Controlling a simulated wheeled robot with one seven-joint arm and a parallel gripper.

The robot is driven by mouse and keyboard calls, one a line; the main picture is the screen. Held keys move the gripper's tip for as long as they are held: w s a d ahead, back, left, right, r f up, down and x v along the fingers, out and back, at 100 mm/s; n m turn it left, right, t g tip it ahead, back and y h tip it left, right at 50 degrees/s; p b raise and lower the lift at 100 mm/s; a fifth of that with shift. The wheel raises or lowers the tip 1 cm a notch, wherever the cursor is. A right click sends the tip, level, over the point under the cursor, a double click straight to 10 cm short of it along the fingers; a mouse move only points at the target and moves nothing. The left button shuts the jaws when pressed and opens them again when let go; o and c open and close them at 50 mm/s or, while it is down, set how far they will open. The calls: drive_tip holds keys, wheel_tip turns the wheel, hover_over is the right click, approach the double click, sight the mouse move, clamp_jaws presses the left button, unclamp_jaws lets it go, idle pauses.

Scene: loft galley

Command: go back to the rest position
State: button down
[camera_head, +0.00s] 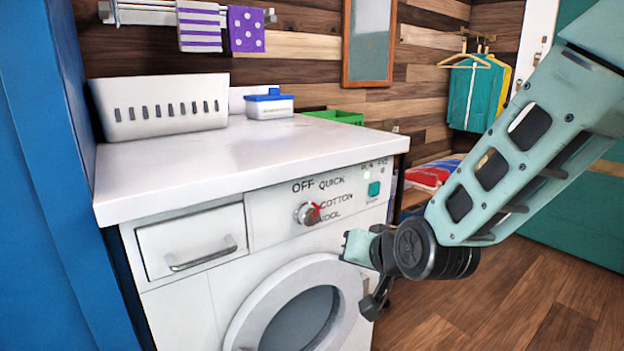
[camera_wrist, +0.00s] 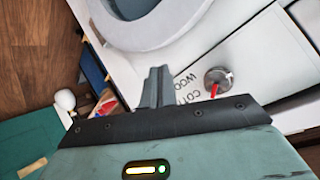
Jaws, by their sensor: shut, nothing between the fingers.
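My gripper (camera_head: 368,302) hangs in front of the washing machine (camera_head: 185,296), at the right of its round door (camera_head: 345,307). In the wrist view my gripper (camera_wrist: 156,80) has its fingers together, with nothing between them. The programme dial (camera_head: 308,213) with a red pointer is on the machine's front panel, among the labels OFF, QUICK, COTTON and WOOL. The dial also shows in the wrist view (camera_wrist: 217,80), to the right of the fingers and apart from them. The red pointer points toward the right in the head view, near COTTON.
A blue panel (camera_head: 50,190) rises at the left. Clothes (camera_head: 474,92) hang at the back right. The wooden floor (camera_head: 530,290) at the right is clear.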

drive_tip(key=s+d+n+g+h, duration=0.1)
drive_tip(key=s+d+n+g, duration=0.15)
drive_tip(key=s, duration=0.65)
drive_tip(key=s+d+n+g+h+p, duration=0.15)
drive_tip(key=s+n+g, duration=0.25)
drive_tip(key=s, duration=0.5)
drive_tip(key=s+d+n+g+h, duration=0.1)
drive_tip(key=s+d+n+g, duration=0.2)
drive_tip(key=s, duration=0.7)
wheel_tip(320, 180, up, 26)
drive_tip(key=a+p, duration=0.1)
drive_tip(key=p, duration=2.4)
drive_tip(key=shift+w+m+p, duration=0.35)
